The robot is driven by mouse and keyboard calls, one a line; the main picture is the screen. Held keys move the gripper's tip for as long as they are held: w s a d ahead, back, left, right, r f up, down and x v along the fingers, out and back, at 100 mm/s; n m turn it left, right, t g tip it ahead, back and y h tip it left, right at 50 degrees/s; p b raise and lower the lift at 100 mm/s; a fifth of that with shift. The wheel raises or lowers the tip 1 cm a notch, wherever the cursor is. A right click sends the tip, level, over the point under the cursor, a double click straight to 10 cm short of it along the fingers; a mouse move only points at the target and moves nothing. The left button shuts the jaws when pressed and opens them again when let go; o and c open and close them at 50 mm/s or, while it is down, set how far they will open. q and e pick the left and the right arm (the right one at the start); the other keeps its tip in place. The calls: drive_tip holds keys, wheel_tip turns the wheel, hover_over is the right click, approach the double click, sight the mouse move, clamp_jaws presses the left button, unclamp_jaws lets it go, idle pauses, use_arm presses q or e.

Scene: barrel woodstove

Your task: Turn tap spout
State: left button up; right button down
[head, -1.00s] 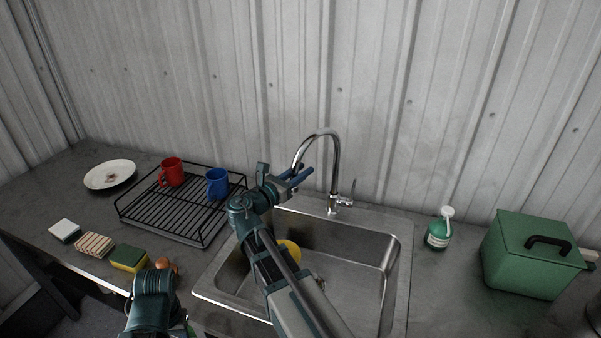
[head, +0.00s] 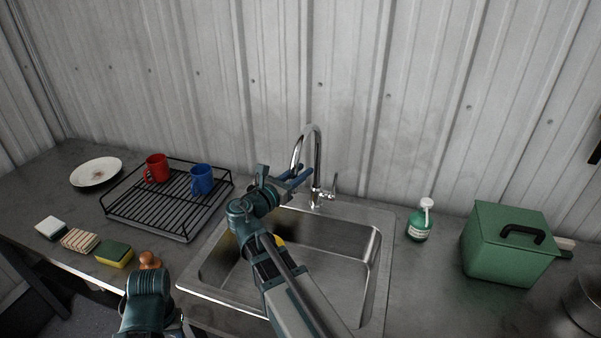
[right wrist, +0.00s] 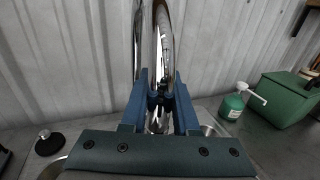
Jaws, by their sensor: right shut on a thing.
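The chrome tap (head: 317,160) stands behind the steel sink (head: 372,275) in the head view. Its spout arches over toward the left and front, and its side lever (head: 333,186) is on the right. My right gripper (head: 299,178) is at the hanging end of the spout, shut on it. In the right wrist view, the blue fingers (right wrist: 160,88) stand on either side of the shiny spout tube (right wrist: 163,45). The spout's tip is partly hidden by the fingers. My left gripper is not shown.
A black dish rack (head: 165,210) with a red mug (head: 156,168) and a blue mug (head: 201,180) is left of the sink. A green soap bottle (head: 420,222) and green box (head: 500,258) stand right. Something yellow (head: 279,240) is in the sink, mostly behind my arm.

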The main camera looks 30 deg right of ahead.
idle(0.4)
drive_tip(key=c, duration=0.7)
unclamp_jaws()
drive_tip(key=v, duration=1.3)
drive_tip(key=shift+s+a, duration=0.15)
drive_tip(key=shift+a, duration=0.2)
